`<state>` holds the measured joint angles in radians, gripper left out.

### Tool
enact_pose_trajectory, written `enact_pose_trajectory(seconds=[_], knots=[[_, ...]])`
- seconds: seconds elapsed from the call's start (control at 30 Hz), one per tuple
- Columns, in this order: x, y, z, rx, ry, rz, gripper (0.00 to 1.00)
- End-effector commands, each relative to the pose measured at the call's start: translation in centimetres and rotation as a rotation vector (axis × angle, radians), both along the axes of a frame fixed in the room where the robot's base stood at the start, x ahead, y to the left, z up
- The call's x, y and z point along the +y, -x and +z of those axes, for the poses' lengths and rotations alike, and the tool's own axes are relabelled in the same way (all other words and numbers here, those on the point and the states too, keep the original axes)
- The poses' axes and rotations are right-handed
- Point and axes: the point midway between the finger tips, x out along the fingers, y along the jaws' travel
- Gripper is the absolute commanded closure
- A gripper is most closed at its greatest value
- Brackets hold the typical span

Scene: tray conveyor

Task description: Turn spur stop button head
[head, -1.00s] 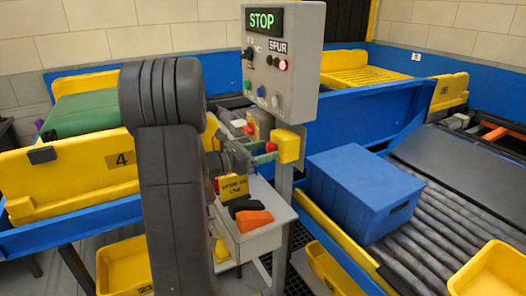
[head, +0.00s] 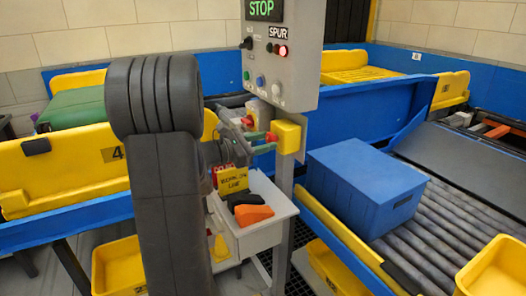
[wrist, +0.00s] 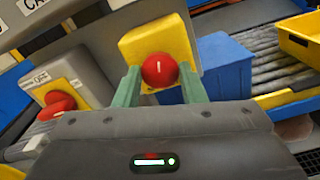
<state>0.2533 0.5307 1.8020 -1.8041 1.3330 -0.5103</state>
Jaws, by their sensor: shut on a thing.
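The spur stop button is a round red head (wrist: 160,71) with a short white mark, on a yellow box (head: 288,136) on the grey post. My gripper (head: 265,139) has its two green fingers on either side of the red head and is shut on it. In the wrist view the head sits between the fingertips, with the yellow box behind it. The panel (head: 305,65) above carries a SPUR label, a lit red lamp (head: 283,50) and a green STOP display (head: 264,9).
A white tray (head: 262,238) with a yellow tag, black and orange things is below my gripper. A blue crate (head: 365,185) stands on the rollers at the right.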

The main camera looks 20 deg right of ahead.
Motion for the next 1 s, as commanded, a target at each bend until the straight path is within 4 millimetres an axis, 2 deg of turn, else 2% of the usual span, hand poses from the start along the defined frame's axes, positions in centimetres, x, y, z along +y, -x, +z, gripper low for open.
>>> enact_pose_trajectory(seconds=[0.03,0.5,1.0], knots=[[0.02,0.01,-0.61,-0.042,-0.001,0.0,0.86],[0.01,0.0,-0.28,-0.322,-0.025,0.001,0.86],[-0.01,0.0,0.02,-0.376,-0.029,0.0,0.86]])
